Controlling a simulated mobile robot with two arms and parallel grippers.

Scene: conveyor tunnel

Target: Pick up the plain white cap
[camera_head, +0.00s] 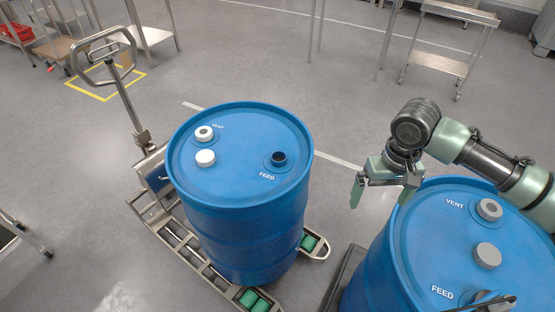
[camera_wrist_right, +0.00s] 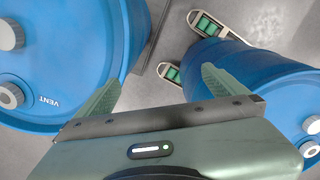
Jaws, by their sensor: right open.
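A plain white cap (camera_head: 205,157) sits on top of the left blue drum (camera_head: 240,185), beside the VENT fitting (camera_head: 204,133), which is white with a dark centre. The left drum's FEED opening (camera_head: 278,158) looks dark and open. A plain greyish cap (camera_head: 487,255) sits on the right blue drum (camera_head: 425,225), beside its VENT fitting (camera_head: 489,209); this cap also shows in the right wrist view (camera_wrist_right: 10,35). My right gripper (camera_head: 383,190) is open and empty, its fingers pointing down, between the drums at the right drum's far left rim. My left gripper is not in view.
The left drum stands on a metal pallet jack (camera_head: 165,205) with an upright handle (camera_head: 105,62). A thin dark object (camera_head: 490,304) crosses the right drum's FEED area and is unclear. A metal cart (camera_head: 440,60) stands at the back.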

